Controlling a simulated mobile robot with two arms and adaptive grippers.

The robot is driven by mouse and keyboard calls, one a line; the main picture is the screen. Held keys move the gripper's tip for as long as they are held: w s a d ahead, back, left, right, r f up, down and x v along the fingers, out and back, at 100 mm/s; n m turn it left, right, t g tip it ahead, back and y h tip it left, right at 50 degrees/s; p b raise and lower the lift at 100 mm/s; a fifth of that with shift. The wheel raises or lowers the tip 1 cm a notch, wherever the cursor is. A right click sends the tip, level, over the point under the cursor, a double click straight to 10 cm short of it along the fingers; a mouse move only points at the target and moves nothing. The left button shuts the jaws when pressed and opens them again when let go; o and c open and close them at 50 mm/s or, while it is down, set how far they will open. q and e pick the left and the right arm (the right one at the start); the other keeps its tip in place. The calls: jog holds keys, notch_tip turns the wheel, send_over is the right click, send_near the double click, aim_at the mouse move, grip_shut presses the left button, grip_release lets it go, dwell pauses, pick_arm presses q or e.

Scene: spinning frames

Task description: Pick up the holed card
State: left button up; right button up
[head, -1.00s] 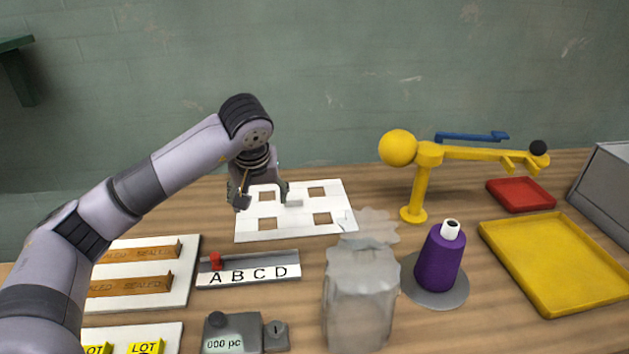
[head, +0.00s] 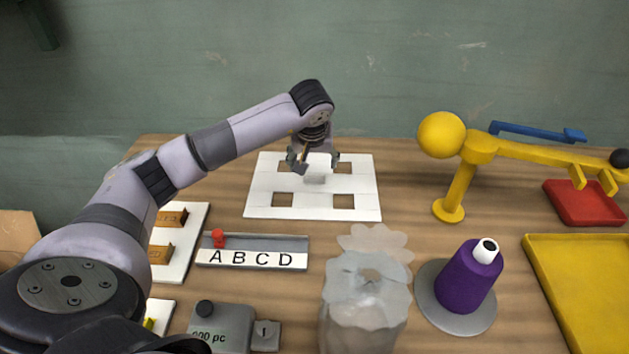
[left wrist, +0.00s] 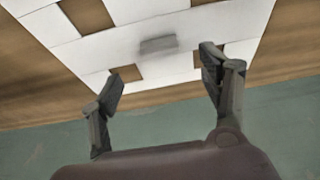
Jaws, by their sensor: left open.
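The holed card (head: 313,207) is a white rectangle with several square holes, lying on the table towards the back. It has a small grey block (head: 316,180) at its middle. My left gripper (head: 317,165) is open and empty over the card's back half, with its fingers apart at either side of the block in the head view. In the left wrist view my left gripper (left wrist: 160,68) shows both fingers spread, with the grey block (left wrist: 157,44) between and beyond them. I cannot tell the height of the fingertips above the card. My right gripper is not in view.
In front of the card are a lettered A B C D rail (head: 252,260) and a grey counter (head: 220,325). A translucent scalloped stack (head: 363,300), a purple cone (head: 466,280), a yellow arm stand (head: 452,205), a red tray (head: 585,212) and a yellow tray (head: 540,262) stand to the right.

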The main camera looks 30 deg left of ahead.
aim_at(314, 175)
pick_arm(q)
jog(key=p+x, duration=0.1)
jog(key=x, duration=0.6)
jog(key=shift+f, duration=0.1)
jog(key=c, duration=1.2)
